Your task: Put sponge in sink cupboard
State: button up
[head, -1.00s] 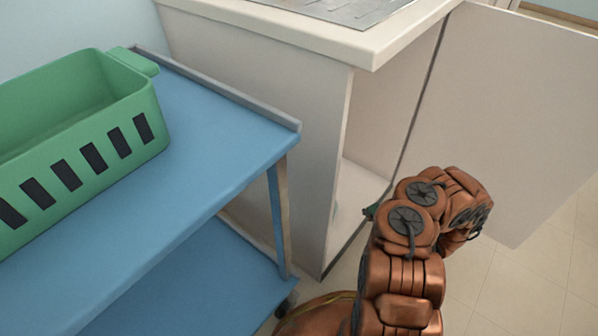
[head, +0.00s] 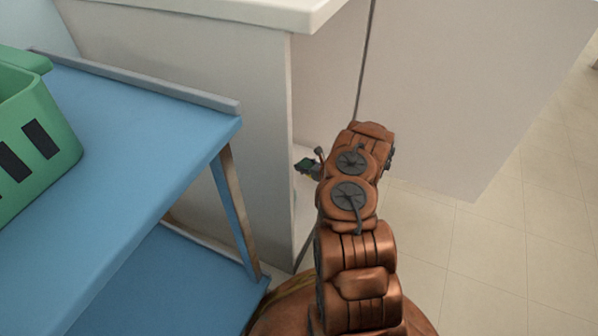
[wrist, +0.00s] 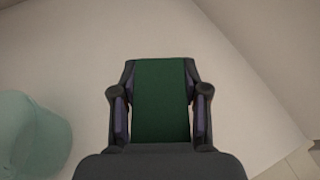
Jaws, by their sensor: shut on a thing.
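The sponge, dark green on its upper face, is between the fingers of my gripper (wrist: 160,92) in the wrist view (wrist: 160,108). In the head view a small green part of the sponge (head: 304,164) shows to the left of my wrist, at the open front of the sink cupboard (head: 306,205). My gripper is shut on the sponge; my arm hides much of it in the head view. The cupboard door (head: 460,90) stands open on the right. In the wrist view the pale cupboard floor (wrist: 70,70) lies under the sponge.
A pale green tub (wrist: 30,135) stands at the lower left of the wrist view. A blue trolley (head: 140,130) with a green basket (head: 45,150) stands left of the cupboard. The white counter edge (head: 220,12) overhangs the cupboard. Tiled floor at right is clear.

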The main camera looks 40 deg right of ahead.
jog(key=shift+w+a+f+b, duration=0.15)
jog(key=shift+w+b, duration=0.15)
jog(key=shift+w, duration=0.85)
jog(key=shift+w+f+b, duration=0.1)
jog(key=shift+f+b, duration=0.9)
jog(key=shift+f, duration=0.75)
jog(key=shift+f, duration=0.15)
jog(key=o, duration=0.8)
